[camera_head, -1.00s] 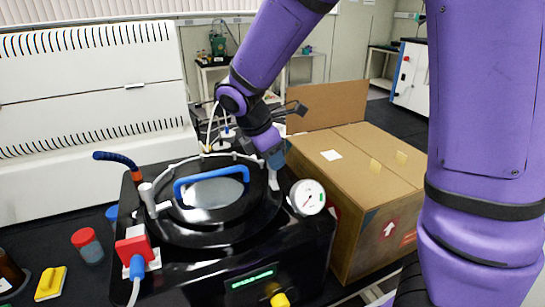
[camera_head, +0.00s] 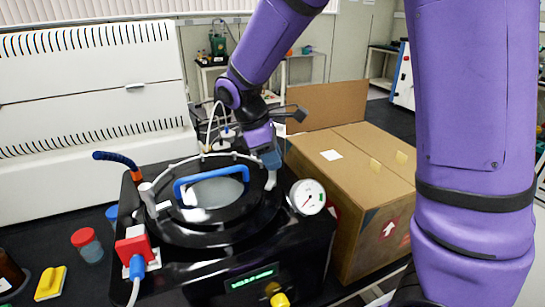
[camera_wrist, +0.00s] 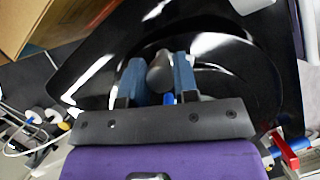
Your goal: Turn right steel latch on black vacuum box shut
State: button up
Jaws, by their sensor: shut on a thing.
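The black vacuum box (camera_head: 200,262) stands on the dark bench, with a round lid that has a blue handle (camera_head: 211,182) and a window. The right steel latch (camera_head: 271,180) shows at the right rim of the lid, just below my gripper (camera_head: 272,158). In the wrist view the latch's rounded grey end (camera_wrist: 160,72) sits between the two blue fingers of my gripper (camera_wrist: 159,80), which are shut on it. A left steel latch (camera_head: 148,199) stands at the left rim. The latch's base is partly hidden.
A pressure gauge (camera_head: 307,197) sits near the latch. A red valve (camera_head: 135,246) is at front left, and a red-capped jar (camera_head: 87,244) stands further left.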

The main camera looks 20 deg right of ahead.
jog(key=m+g, duration=0.1)
jog(key=m, duration=0.2)
jog(key=m+y, duration=0.1)
jog(key=m, duration=0.2)
jog(key=shift+g+y, duration=0.3)
jog(key=shift+g, duration=0.1)
jog(key=m+y, duration=0.1)
jog(key=m, duration=0.2)
jog(key=m+y, duration=0.1)
jog(key=m, duration=0.2)
jog(key=shift+g, duration=0.3)
jog(key=o, duration=0.9)
jog(key=shift+r, duration=0.1)
jog(key=v, duration=1)
jog(key=shift+w+d+r, duration=0.1)
jog(key=shift+w+r, duration=0.15)
jog(key=shift+r, duration=0.05)
